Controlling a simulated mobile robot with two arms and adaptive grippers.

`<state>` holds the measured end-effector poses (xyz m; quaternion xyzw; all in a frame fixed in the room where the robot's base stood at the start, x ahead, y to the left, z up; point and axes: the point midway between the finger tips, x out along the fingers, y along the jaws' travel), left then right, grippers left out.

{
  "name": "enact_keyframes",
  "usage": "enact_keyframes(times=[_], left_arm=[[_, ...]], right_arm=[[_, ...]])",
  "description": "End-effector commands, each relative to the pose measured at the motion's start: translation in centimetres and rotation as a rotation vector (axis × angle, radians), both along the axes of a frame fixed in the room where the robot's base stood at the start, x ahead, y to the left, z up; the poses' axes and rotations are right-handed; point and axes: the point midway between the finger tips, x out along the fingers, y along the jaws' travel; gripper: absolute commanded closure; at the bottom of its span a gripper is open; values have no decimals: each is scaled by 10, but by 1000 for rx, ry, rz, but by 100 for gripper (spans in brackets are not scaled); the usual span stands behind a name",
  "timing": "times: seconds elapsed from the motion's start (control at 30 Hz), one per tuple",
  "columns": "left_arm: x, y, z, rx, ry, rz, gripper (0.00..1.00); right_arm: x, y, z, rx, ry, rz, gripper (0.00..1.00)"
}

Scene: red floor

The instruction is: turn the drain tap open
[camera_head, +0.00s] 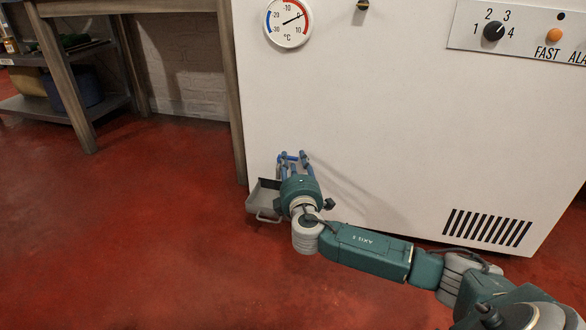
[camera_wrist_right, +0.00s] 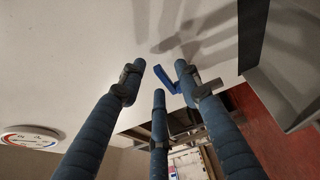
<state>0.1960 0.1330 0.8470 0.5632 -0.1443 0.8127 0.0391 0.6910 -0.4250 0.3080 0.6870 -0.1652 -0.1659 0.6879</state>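The drain tap shows in the right wrist view as a small blue lever (camera_wrist_right: 166,79) on the white cabinet front. In the head view I cannot tell it apart from my blue-padded fingers. My right gripper (camera_head: 293,157) is low at the cabinet's front left. In the right wrist view the three fingers of the right gripper (camera_wrist_right: 160,75) are spread apart, with the lever between and just beyond their tips. The gripper looks open, and I see no finger clamped on the lever. My left gripper is not in view.
A grey tray (camera_head: 262,197) sits low beside the right gripper, at the cabinet's lower left. The white cabinet (camera_head: 400,110) carries a dial thermometer (camera_head: 288,22) and a control panel (camera_head: 520,30). A wooden table leg (camera_head: 232,90) stands close left. The red floor (camera_head: 130,240) is clear.

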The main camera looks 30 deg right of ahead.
Motion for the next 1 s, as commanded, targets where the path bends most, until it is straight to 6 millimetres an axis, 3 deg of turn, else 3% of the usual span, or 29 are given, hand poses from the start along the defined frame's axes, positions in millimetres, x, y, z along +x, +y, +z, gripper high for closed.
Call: enact_keyframes(times=[0.37,0.4,0.57,1.0], left_arm=[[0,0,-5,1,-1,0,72],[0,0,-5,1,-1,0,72],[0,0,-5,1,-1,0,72],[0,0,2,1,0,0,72]], right_arm=[[8,-4,1,0,1,0,67],[8,-4,1,0,0,0,69],[8,-4,1,1,0,0,100],[7,1,1,5,2,-52,100]])
